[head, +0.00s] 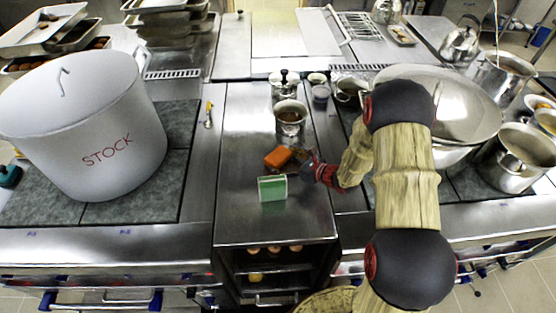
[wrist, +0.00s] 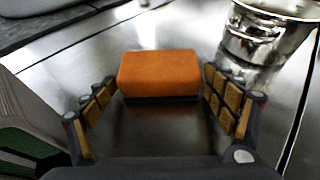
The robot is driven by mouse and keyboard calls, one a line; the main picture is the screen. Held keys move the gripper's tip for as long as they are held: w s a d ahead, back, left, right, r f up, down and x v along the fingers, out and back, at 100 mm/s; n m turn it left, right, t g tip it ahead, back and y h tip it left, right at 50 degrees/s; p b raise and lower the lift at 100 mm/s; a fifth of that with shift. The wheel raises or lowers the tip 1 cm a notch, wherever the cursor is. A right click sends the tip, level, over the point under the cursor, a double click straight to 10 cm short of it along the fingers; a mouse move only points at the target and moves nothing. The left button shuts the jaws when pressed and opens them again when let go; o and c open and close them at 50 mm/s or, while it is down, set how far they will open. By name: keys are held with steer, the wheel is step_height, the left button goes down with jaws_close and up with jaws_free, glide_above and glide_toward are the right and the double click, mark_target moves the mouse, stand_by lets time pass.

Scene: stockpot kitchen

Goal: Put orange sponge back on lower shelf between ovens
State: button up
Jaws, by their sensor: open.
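The orange sponge (head: 278,158) lies on the steel counter between the two stove areas. In the wrist view the sponge (wrist: 160,75) sits straight ahead, between and slightly beyond my open fingers. My gripper (wrist: 160,105) is open and low over the counter, with padded fingers on both sides and nothing clasped. In the head view my gripper (head: 302,165) reaches in from the right, just beside the sponge. The lower shelf (head: 285,268) shows under the counter's front edge, between the ovens, with several small round items on an upper level and a yellow item.
A green-and-white box (head: 272,188) stands in front of the sponge, close to my gripper. A steel pot (head: 291,121) stands just behind it. The large STOCK pot (head: 85,125) is at left and a big lidded pan (head: 455,105) at right. The front counter is clear.

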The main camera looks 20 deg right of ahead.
mark_target(284, 158)
steer(key=c, duration=0.4)
steer(key=c, duration=0.3)
steer(key=shift+c, duration=0.4)
step_height(284, 158, up, 10)
steer(key=shift+r+p, duration=0.1)
steer(key=shift+p, duration=1.15)
step_height(284, 158, up, 8)
steer(key=s+a+m+t+h, duration=0.1)
steer(key=s+m+h, duration=0.1)
steer(key=m+h, duration=0.1)
steer(key=shift+s+a+f+t, duration=0.25)
steer(key=shift+s+a+t, duration=0.05)
